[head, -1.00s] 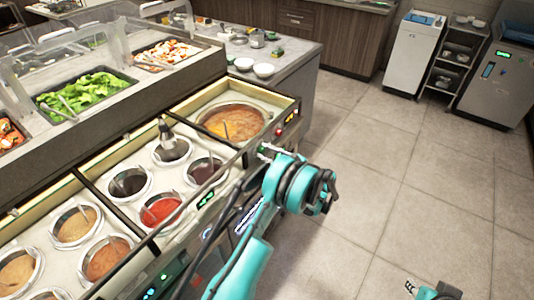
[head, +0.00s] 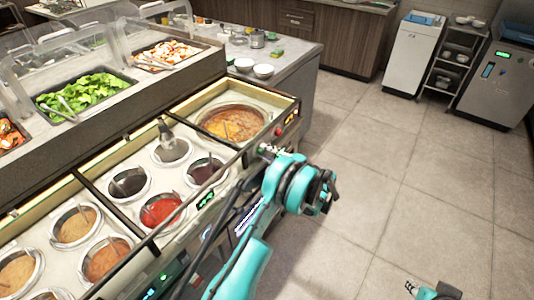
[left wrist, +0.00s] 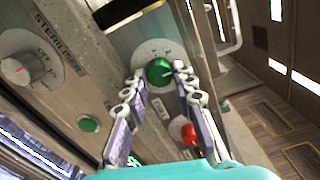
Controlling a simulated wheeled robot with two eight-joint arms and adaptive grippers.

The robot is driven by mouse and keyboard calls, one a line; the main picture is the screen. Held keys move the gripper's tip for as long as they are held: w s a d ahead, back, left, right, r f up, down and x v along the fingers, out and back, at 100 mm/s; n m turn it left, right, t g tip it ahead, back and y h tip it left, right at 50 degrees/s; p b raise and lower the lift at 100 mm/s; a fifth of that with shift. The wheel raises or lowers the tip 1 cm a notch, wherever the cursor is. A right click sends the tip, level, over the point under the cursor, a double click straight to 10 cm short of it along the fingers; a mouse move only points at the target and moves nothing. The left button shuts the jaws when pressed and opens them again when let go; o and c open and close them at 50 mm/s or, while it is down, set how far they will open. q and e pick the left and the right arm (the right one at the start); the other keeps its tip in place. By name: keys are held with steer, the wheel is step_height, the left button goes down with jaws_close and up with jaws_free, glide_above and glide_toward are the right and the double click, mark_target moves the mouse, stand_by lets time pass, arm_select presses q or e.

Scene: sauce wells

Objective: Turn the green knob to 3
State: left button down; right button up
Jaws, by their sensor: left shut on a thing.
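The green knob (left wrist: 159,71) sits on a pale round dial plate (left wrist: 146,50) on the counter's front panel. A light pointer mark on it faces right in the left wrist view. The dial's numbers are too small or hidden to read. My left gripper (left wrist: 164,78) is shut on the knob, one finger on each side. In the head view my left gripper (head: 266,152) is at the panel and hides the knob. Part of my right gripper (head: 421,288) shows at the bottom edge, too cropped to tell its jaws.
A red button (left wrist: 188,134) is close beside the right finger. The sauce wells (head: 162,209) lie behind the front rail. The floor (head: 400,180) at right is clear.

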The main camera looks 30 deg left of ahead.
arm_select(q)
steer(key=shift+n, duration=0.3)
steer(key=c, duration=1.2)
jaws_free()
